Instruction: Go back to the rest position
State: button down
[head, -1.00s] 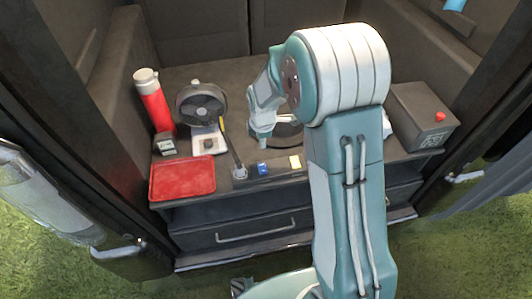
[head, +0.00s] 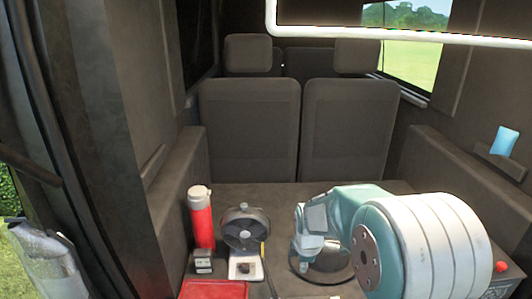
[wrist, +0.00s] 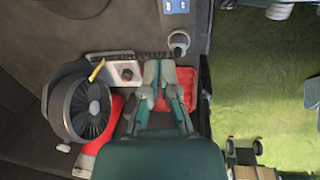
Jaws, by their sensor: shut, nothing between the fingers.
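My gripper (wrist: 160,85) points down over the vehicle's cargo deck in the wrist view, shut and empty. In that view its fingers overlap a red tray (wrist: 183,90). In the head view my gripper (head: 301,266) hangs left of my arm's large joint, in front of a dark round object (head: 335,272) that my arm partly hides.
A red flask (head: 201,222), a black fan (head: 245,230), a white-topped device (head: 245,269), a small dark box (head: 203,262) and the red tray (head: 213,291) stand on the left. A box with a red button (head: 501,266) is at right. Side walls and seats (head: 250,130) enclose the deck.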

jog(key=s+d+r+m+t, duration=0.2)
jog(key=s+r+m, duration=0.6)
jog(key=s, duration=0.5)
jog(key=s+d+r+m+t, duration=0.1)
jog(key=s+r+m+t, duration=0.1)
jog(key=s+r+m, duration=0.6)
jog(key=s+r, duration=0.1)
jog(key=s, duration=0.3)
jog(key=shift+s+d+r+m, duration=0.25)
jog(key=shift+s+d+m, duration=0.1)
jog(key=shift+m, duration=0.05)
